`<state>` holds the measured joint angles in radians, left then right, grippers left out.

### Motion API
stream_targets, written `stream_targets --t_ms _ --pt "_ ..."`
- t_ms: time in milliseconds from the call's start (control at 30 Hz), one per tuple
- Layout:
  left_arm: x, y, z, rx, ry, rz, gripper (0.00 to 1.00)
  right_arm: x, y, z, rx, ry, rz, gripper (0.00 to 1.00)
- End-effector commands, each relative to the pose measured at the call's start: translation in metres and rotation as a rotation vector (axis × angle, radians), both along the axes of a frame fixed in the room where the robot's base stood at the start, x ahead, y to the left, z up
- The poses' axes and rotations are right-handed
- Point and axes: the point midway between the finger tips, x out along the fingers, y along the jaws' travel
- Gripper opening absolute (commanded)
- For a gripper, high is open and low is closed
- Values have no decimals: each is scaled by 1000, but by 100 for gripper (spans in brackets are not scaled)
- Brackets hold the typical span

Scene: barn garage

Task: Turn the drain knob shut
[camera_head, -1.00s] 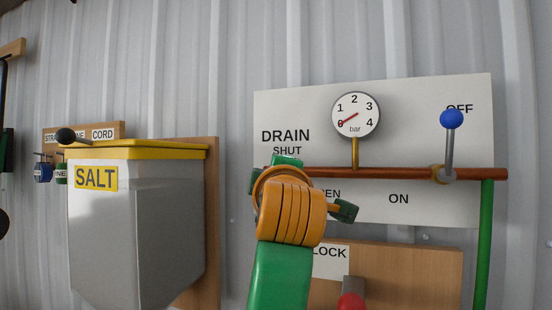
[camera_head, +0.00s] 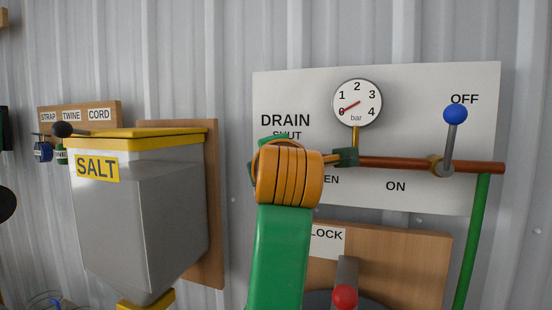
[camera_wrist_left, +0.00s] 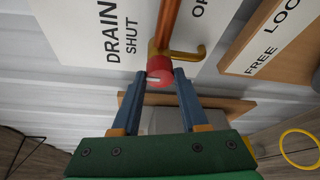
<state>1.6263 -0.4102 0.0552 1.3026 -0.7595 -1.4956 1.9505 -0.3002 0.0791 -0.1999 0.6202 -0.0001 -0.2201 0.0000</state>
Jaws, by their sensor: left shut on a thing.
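In the left wrist view the drain knob (camera_wrist_left: 160,68) is a small red round knob at the end of the copper pipe (camera_wrist_left: 168,25), beside a brass spout (camera_wrist_left: 187,53). A white mark lies across its left part, on the side of the word SHUT. My left gripper (camera_wrist_left: 160,75) has its two blue fingers on either side of the knob and is shut on it. In the head view my green and orange left arm hides the knob and most of the gripper, and it partly covers the SHUT and OPEN labels on the white board (camera_head: 280,88). My right gripper is not in view.
A pressure gauge (camera_head: 357,103) stands above the pipe, its needle near 0. A blue-balled lever (camera_head: 455,115) sits at the right, by OFF. A grey salt bin (camera_head: 135,215) hangs left of my arm. A red-knobbed lever (camera_head: 345,296) is below the board.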

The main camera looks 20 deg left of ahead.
Motion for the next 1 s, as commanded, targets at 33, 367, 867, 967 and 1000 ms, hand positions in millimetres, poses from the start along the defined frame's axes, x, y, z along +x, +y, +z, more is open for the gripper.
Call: stream_targets --t_ms 33,367,867,967,1000 --pt "0 0 3 -3 -8 0 0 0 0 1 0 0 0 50" --pt "-1 0 3 -2 -9 0 46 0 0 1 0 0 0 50" --pt "-16 -5 -2 -1 -8 0 74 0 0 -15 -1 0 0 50" --pt "-37 -13 0 -1 -11 -1 74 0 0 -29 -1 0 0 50" --pt "-45 -16 1 -1 -10 0 74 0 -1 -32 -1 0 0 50"
